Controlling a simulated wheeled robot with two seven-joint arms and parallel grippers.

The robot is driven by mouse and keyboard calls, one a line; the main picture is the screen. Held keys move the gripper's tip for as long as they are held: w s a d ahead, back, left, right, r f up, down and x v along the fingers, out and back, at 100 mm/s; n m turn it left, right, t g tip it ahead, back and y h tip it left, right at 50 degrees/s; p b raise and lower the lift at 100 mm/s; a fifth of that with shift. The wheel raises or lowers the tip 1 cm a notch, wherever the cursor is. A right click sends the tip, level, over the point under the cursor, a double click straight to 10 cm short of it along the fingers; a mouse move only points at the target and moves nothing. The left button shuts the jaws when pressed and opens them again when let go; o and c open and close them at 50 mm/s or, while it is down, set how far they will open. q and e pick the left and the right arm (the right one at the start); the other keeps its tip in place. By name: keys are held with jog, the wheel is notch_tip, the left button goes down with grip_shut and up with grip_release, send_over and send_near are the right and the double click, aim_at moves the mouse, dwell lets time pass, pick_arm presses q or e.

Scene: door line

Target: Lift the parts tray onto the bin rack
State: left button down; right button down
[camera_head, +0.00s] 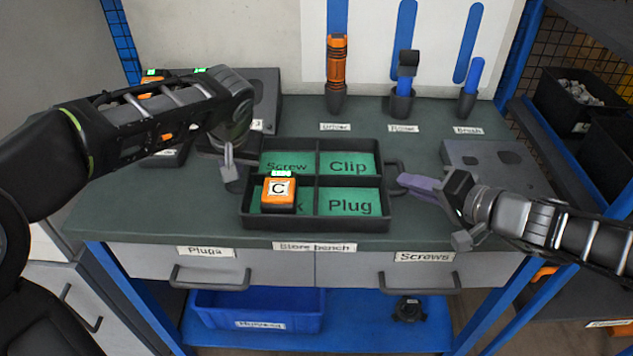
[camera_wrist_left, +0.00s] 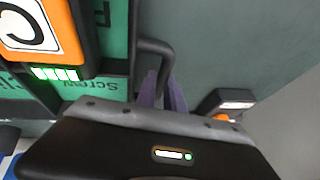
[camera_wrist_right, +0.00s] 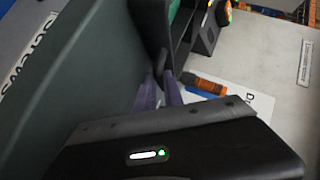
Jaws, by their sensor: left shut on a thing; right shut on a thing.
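The parts tray (camera_head: 317,224) is black with several green-floored compartments, of which "Screw", "Clip" and "Plug" can be read. It appears to sit level on the bench top near the front edge. An orange block marked C (camera_head: 279,193) stands in the front left compartment and hides most of its label; it also shows in the left wrist view (camera_wrist_left: 40,28). My left gripper (camera_wrist_left: 162,88) is shut on the tray's left handle (camera_wrist_left: 158,48). My right gripper (camera_head: 402,180) is shut on the tray's right handle (camera_head: 397,166). My left arm partly hides the left fingers in the head view.
A rack with black bins (camera_head: 572,108) stands at the right behind a blue post. Drawers and a blue bin (camera_head: 255,312) are below.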

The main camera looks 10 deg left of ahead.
pick_arm(q)
jog(key=shift+r, duration=0.15)
dwell(0.4)
